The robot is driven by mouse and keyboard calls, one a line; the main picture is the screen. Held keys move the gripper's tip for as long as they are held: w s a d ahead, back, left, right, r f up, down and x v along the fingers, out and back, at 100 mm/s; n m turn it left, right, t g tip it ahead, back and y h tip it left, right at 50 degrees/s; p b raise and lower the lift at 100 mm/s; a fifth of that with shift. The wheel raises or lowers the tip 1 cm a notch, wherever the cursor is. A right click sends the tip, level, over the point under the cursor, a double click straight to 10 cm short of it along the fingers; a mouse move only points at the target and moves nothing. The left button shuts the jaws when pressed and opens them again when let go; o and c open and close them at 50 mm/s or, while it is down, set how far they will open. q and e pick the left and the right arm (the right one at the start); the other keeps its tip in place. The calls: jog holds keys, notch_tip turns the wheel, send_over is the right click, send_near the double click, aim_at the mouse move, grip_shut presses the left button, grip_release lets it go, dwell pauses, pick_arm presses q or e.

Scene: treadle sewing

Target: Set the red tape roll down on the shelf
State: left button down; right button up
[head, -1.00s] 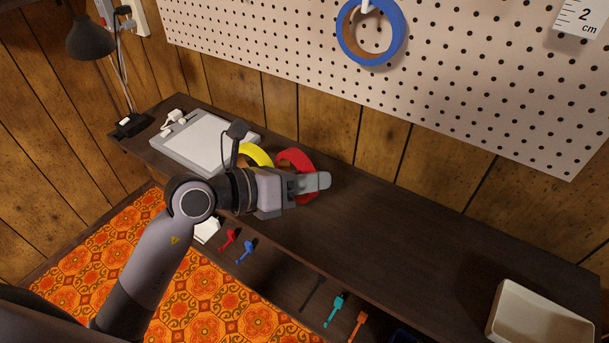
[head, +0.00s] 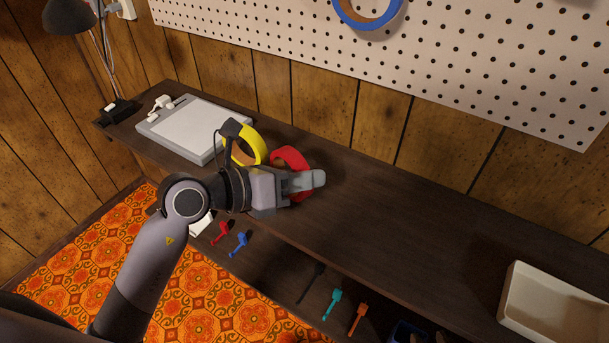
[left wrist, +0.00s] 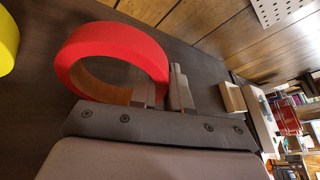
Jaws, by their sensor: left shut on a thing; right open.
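The red tape roll (head: 290,157) is over the dark wooden shelf (head: 400,220), to the right of the yellow tape roll (head: 248,145). My left gripper (head: 306,182) is shut on the red roll and hides its near part. In the left wrist view the red roll (left wrist: 108,45) stands on edge, its ring wall between the two fingers (left wrist: 162,88) at its right side. The roll is at or just above the shelf surface; I cannot tell whether it touches. My right gripper is not in view.
A grey-white flat panel (head: 195,128) and a lamp (head: 118,108) are at the left. A cream bin (head: 545,305) stands at the right. The shelf between roll and bin is clear. A pegboard (head: 480,60) with a blue tape roll (head: 367,20) is above. Small coloured tools hang along the front.

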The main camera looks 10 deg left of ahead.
pick_arm(q)
jog(key=shift+f, duration=0.4)
jog(key=c, duration=1)
grip_release()
jog(key=v, duration=0.7)
jog(key=shift+s+r, duration=0.1)
